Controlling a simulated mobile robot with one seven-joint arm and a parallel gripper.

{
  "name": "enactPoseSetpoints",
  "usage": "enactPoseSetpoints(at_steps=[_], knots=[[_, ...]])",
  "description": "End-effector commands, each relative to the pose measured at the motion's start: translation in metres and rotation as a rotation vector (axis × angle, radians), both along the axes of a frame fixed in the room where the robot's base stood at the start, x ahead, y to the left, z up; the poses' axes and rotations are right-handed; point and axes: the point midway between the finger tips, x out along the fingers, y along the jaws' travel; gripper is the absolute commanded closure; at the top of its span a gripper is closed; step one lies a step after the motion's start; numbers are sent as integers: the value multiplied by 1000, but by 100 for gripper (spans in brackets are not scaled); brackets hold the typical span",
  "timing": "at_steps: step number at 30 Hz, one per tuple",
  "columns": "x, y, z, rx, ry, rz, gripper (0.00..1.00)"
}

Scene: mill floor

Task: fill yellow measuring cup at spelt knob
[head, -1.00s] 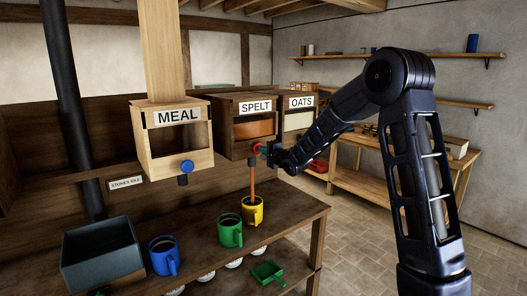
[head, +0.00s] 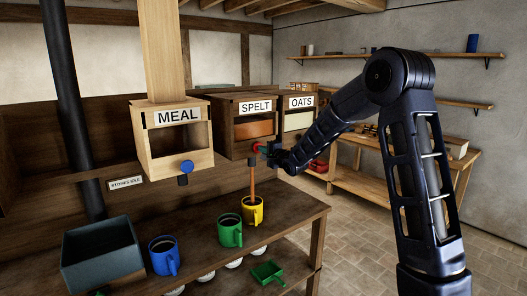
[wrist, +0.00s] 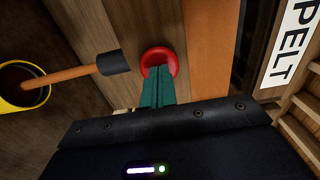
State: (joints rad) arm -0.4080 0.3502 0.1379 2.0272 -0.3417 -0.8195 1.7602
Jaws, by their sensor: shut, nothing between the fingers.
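The yellow measuring cup (head: 252,212) stands upright on the bench under the spelt bin (head: 254,124). An orange-brown stream of grain (head: 252,180) runs from the dark spout into it. The wrist view shows the stream (wrist: 62,76) leaving the spout (wrist: 113,62) and entering the yellow cup (wrist: 12,98). The red spelt knob (wrist: 159,60) is at the tips of my gripper (wrist: 157,80). The green fingers are together with nothing between them, against or just in front of the knob. Whether they touch it is hard to tell. The level in the cup is unclear.
The meal bin (head: 175,140) with a blue knob (head: 187,166) is left of spelt; the oats bin (head: 297,117) is right. A green cup (head: 230,232), a blue cup (head: 163,257) and a grey box (head: 100,262) stand on the bench. A green scoop (head: 267,272) lies lower.

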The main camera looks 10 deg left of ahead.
Motion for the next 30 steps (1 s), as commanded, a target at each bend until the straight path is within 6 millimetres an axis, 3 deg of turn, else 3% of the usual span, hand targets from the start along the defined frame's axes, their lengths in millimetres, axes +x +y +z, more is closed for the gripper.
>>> enactPoseSetpoints(at_steps=[11, 30], knots=[[-6, -6, 5, 6, -7, 1, 100], [-88, -88, 2, 1, -3, -1, 100]])
